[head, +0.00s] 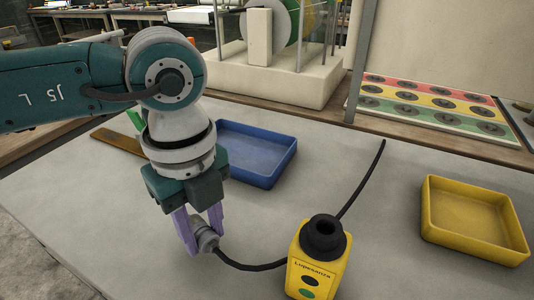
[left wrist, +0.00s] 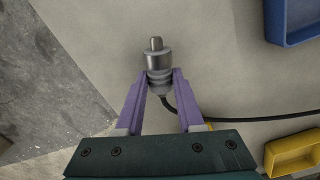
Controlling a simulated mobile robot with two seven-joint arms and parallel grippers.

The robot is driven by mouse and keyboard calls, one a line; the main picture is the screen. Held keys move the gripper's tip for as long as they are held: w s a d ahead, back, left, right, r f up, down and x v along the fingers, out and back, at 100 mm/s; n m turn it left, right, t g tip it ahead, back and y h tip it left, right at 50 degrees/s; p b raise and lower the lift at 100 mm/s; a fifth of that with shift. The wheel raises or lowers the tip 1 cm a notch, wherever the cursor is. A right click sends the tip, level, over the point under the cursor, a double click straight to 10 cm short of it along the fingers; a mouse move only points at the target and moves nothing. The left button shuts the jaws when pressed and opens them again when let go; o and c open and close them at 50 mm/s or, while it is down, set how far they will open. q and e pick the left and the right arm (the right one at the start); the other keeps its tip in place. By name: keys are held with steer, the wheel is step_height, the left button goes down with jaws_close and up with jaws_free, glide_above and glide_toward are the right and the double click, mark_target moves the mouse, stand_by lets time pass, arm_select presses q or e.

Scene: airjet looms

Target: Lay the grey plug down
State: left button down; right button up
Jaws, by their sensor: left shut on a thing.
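The grey plug (head: 206,238) is a small ribbed cylinder with a black cable. My left gripper (head: 199,235) comes down from above with its purple fingers shut on the plug, low over the grey table. In the left wrist view the plug (left wrist: 158,62) sits between the fingertips of the gripper (left wrist: 160,82), its narrow metal end pointing away. I cannot tell whether the plug touches the table. The cable runs from the plug to a yellow box (head: 318,262) with a black round socket on top. My right gripper is not in view.
A blue tray (head: 284,170) lies behind my left gripper, and a yellow tray (head: 433,225) lies at the right. A black cable (head: 364,180) stretches back from the yellow box. A coloured rack (head: 437,103) stands behind. Bare table (head: 110,220) lies left of the gripper.

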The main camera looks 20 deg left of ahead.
arm_select(q)
steer(key=shift+f, duration=0.5)
steer(key=shift+f+b, duration=0.55)
steer(key=shift+c, duration=1.8)
jaws_free()
steer(key=shift+o, duration=0.2)
steer(key=o, duration=0.3)
step_height(320, 180, up, 7)
steer(key=p, duration=0.7)
steer(key=shift+r, duration=0.1)
